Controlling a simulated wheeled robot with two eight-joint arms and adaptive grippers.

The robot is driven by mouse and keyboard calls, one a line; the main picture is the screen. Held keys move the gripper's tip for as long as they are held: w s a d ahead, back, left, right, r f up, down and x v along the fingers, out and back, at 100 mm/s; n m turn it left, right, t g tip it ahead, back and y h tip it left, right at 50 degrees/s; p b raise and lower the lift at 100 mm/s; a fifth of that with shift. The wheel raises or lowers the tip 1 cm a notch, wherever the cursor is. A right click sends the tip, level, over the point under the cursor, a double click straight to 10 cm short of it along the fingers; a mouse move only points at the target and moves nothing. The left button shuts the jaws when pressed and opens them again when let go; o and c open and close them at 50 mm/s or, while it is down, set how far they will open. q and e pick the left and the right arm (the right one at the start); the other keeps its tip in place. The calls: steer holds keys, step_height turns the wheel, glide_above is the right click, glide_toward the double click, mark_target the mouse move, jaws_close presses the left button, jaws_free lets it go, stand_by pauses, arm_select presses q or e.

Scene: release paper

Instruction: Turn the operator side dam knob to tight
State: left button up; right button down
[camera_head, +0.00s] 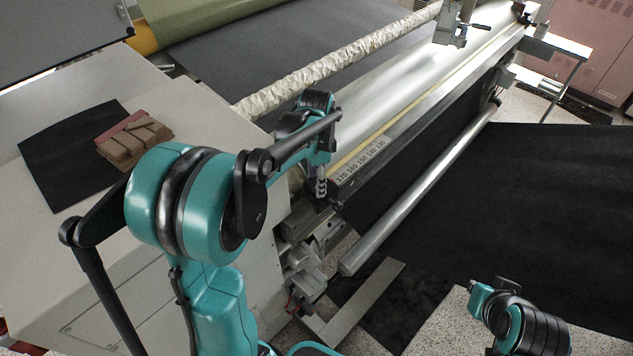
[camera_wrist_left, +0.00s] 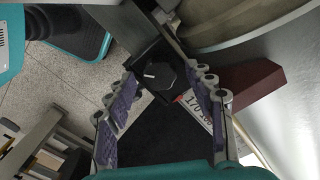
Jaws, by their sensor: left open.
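The knob (camera_wrist_left: 158,75) is black and faceted, with a short white pointer mark, and sits on a dark block in the left wrist view. My left gripper (camera_wrist_left: 164,82) is open, with one purple-padded finger on each side of the knob. Gaps show between the pads and the knob, so they do not look closed on it. In the head view my left gripper (camera_head: 321,186) is at the near end of the machine's long beam, and the knob is hidden there. My right arm shows at the lower right, but no fingers of it can be seen.
A scale strip (camera_head: 362,162) with printed numbers lies beside the shiny metal plate (camera_head: 385,90). A long metal roller (camera_head: 420,200) runs along the beam's front. Brown blocks (camera_head: 135,142) lie on a black sheet (camera_head: 62,158) on the pale machine housing.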

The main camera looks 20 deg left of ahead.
arm_select(q)
steer(key=shift+f, duration=0.1)
steer(key=c, duration=1.2)
steer(key=shift+o, duration=0.2)
steer(key=shift+n, duration=0.7)
steer(key=o, duration=1.2)
steer(key=shift+c, duration=0.2)
step_height(320, 180, up, 12)
